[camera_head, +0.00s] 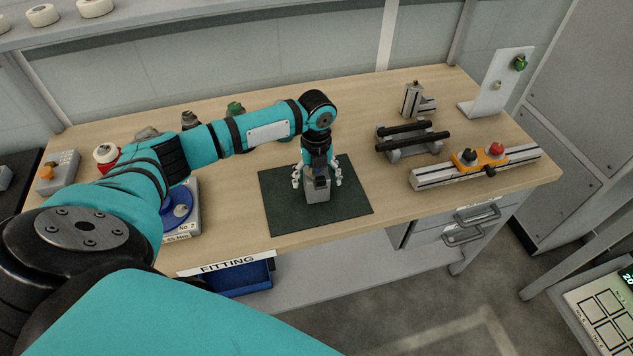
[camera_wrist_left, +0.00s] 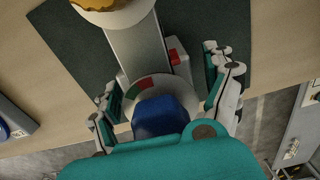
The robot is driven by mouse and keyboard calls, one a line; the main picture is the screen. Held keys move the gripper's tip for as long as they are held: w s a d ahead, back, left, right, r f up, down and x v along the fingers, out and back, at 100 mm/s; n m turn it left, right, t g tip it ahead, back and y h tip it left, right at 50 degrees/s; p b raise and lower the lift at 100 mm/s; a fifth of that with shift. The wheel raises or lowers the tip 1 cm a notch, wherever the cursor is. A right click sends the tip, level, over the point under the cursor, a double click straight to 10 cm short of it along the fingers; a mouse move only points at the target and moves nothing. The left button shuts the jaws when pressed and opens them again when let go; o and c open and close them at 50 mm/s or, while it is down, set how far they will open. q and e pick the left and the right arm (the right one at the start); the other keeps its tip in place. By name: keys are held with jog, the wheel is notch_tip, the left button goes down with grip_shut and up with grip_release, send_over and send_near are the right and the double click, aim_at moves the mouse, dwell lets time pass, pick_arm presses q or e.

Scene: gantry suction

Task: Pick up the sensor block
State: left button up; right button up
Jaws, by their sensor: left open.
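The sensor block (camera_head: 317,194) is a small grey block on the dark green mat (camera_head: 280,213) at the middle of the bench. My left gripper (camera_head: 317,184) is open and points down over it, with one finger on either side. In the left wrist view the open fingers (camera_wrist_left: 162,90) stand left and right of the grey block (camera_wrist_left: 138,55), which has a small red part on its right side. Gaps show beside the block there, but contact is hard to tell. The lower middle of that view is hidden by my own gripper. My right gripper is not in view.
The mat around the block is clear.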

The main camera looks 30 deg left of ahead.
pick_arm(q)
jog(key=c, duration=1.7)
jog(key=shift+w, duration=0.1)
grip_shut()
jog(key=shift+r, duration=0.15)
